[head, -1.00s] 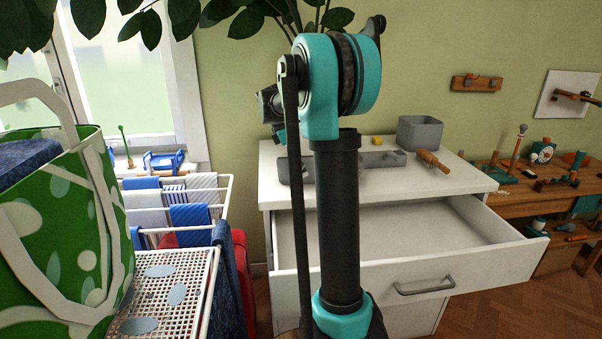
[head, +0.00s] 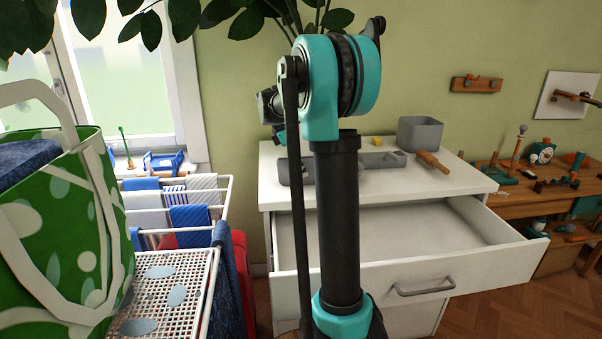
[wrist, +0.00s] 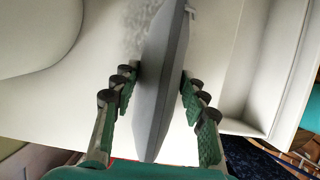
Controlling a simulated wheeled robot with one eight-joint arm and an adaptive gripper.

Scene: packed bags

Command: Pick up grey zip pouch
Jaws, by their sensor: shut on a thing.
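The grey zip pouch (wrist: 160,110) is in the wrist view, upright and edge-on, with a zip pull at its top right. My gripper (wrist: 159,78) has its green and black fingers on both sides of the pouch and is shut on it. A pale surface lies behind the pouch; I cannot tell how far it is. In the head view my arm stands in the middle, and the gripper and pouch cannot be made out there.
A white dresser (head: 440,182) has its top drawer (head: 420,235) pulled open. Grey trays and a grey bin (head: 420,134) stand on it. A green spotted bag (head: 60,220) and a drying rack (head: 170,285) are at left. A wooden workbench (head: 540,195) is at right.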

